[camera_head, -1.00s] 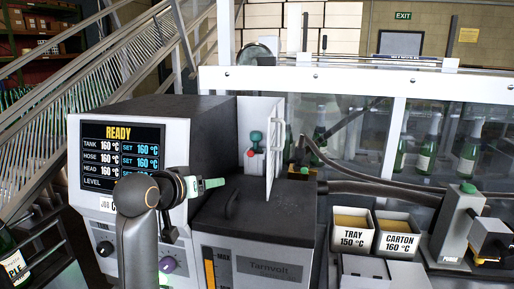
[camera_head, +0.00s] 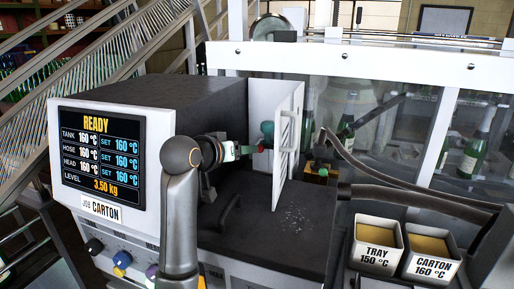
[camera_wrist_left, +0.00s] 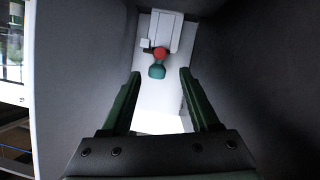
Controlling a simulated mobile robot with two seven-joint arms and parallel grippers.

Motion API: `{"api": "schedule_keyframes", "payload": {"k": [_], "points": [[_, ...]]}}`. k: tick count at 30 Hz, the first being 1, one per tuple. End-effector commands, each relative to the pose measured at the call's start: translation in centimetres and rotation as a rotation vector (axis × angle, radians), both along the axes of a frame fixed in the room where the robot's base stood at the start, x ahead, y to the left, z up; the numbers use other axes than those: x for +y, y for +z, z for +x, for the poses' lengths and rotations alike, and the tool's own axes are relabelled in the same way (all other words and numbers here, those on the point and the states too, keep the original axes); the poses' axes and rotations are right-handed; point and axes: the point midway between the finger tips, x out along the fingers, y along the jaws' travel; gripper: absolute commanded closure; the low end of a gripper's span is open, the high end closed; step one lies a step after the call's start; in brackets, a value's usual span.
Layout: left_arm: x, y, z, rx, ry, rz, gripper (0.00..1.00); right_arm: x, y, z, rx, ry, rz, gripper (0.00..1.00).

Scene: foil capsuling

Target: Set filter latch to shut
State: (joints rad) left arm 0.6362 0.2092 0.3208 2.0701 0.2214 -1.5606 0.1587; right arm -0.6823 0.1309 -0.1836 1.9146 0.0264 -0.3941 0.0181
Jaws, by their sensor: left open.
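The glue unit's white hinged door (camera_head: 287,150) stands open in the head view, with a bar handle on its outer face. Behind it is a teal knob (camera_head: 267,129) with a red part (camera_head: 261,147) below; I take this fitting to be the filter latch. In the left wrist view the red part (camera_wrist_left: 159,53) and teal knob (camera_wrist_left: 157,71) sit ahead, against a white block inside the recess. My left gripper (camera_head: 254,149) reaches into the recess, open and empty, the fitting ahead between its green fingers (camera_wrist_left: 160,92). Whether they touch it is unclear. My right gripper is out of view.
The unit's screen (camera_head: 101,154) reads READY. A dark lid with a handle (camera_head: 229,214) lies below my left gripper. Thick hoses (camera_head: 400,195) run right, above the TRAY bin (camera_head: 378,262) and CARTON bin (camera_head: 431,268). Bottles (camera_head: 478,145) stand behind glass.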

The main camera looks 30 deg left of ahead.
Motion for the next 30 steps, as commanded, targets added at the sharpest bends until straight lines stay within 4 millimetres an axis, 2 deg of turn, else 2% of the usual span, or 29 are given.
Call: {"api": "schedule_keyframes", "payload": {"k": [3,9,15,21,29,30], "points": [[0.2,-0.9,2.3,0.003,-0.002,-0.002,0.39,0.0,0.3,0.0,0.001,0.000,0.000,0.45],[0.7,-2.1,5.6,0.002,-0.002,-0.001,0.39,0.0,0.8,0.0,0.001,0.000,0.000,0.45],[0.9,-3.0,7.7,0.001,-0.001,-0.001,0.39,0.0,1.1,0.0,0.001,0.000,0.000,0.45],[1.1,-3.4,8.6,-0.001,-0.001,0.002,0.39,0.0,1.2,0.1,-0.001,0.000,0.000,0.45],[1.1,-3.4,8.6,-0.001,-0.001,0.001,0.39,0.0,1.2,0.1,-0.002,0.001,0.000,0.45],[1.1,-3.4,8.6,-0.001,-0.001,0.001,0.42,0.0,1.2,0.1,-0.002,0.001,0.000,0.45]]}}
